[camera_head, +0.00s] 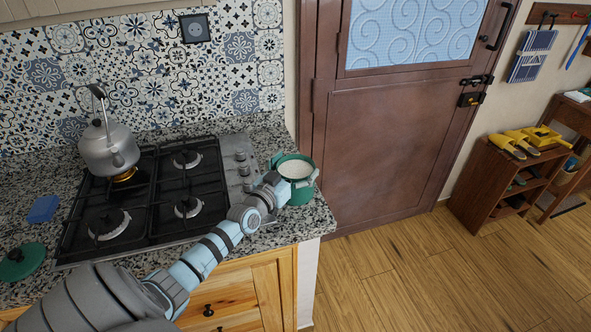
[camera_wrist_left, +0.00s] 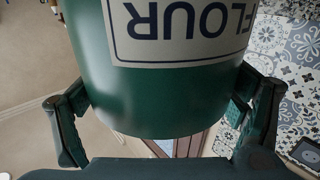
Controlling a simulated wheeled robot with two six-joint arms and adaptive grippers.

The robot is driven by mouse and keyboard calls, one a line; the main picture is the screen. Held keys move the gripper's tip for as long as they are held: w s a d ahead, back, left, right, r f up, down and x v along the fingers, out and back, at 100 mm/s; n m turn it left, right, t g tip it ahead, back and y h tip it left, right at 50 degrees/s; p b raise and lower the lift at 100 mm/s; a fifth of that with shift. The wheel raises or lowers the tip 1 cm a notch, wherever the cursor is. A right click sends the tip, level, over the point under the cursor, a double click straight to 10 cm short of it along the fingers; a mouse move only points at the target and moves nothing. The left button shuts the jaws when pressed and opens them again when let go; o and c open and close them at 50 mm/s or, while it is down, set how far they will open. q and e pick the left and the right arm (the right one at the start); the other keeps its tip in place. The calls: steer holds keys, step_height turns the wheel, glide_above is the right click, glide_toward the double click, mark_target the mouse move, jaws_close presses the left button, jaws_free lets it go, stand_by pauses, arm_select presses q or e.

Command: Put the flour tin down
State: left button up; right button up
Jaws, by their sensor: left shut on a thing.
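The flour tin (camera_head: 298,169) is green, open at the top and filled with white flour, at the right end of the granite counter in the head view. In the left wrist view the tin (camera_wrist_left: 160,90) fills the middle, its FLOUR label upside down in the picture. My left gripper (camera_head: 283,186) is shut on the tin, with a finger on each side of it in the left wrist view (camera_wrist_left: 158,112). Whether the tin's base touches the counter is hidden. A green lid (camera_head: 21,262) lies at the counter's left. My right gripper is not in view.
A black gas hob (camera_head: 150,195) fills the middle of the granite counter (camera_head: 293,229), with a kettle (camera_head: 108,150) over a lit burner. A blue cloth or sponge (camera_head: 43,209) lies left of the hob. A brown door (camera_head: 385,120) stands to the right.

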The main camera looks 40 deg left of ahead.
arm_select(q)
steer(key=o, duration=1.7)
steer(key=shift+r, duration=0.15)
steer(key=s+p, duration=0.2)
steer(key=s, duration=0.2)
steer(key=s+p, duration=0.2)
steer(key=s, duration=0.2)
steer(key=s+d+p, duration=0.1)
steer(key=s+p, duration=0.2)
steer(key=s, duration=0.1)
steer(key=shift+r, duration=0.1)
